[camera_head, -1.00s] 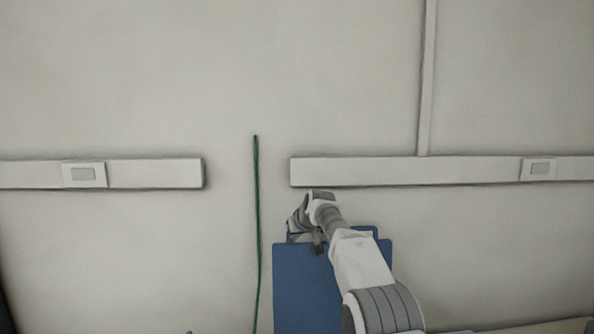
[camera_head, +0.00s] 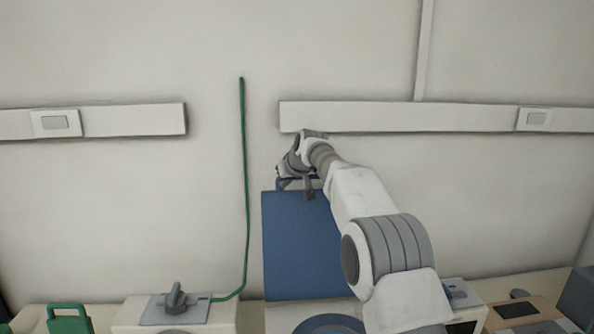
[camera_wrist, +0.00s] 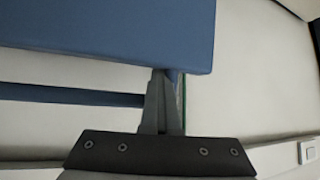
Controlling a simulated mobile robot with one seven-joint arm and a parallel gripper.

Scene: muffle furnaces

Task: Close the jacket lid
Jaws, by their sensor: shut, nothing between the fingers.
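The jacket lid (camera_head: 295,245) is a flat blue panel standing upright, open, in the middle of the head view. It also fills the top of the wrist view (camera_wrist: 110,28). A blue bar, seemingly its handle (camera_wrist: 70,95), runs along its upper edge. My gripper (camera_head: 309,194) is at the lid's top edge, right of its middle. In the wrist view my gripper (camera_wrist: 161,72) has its fingers together, with the tips at the lid's edge near the bar's end. I cannot tell whether they touch it. My arm hides the lid's right part.
Below the lid is a round blue part (camera_head: 330,324), partly cut off. A control box with a dark knob (camera_head: 175,297) stands left, joined to a green cable (camera_head: 245,190). A green handle (camera_head: 68,315) is at lower left. The wall behind carries pale trunking (camera_head: 430,117).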

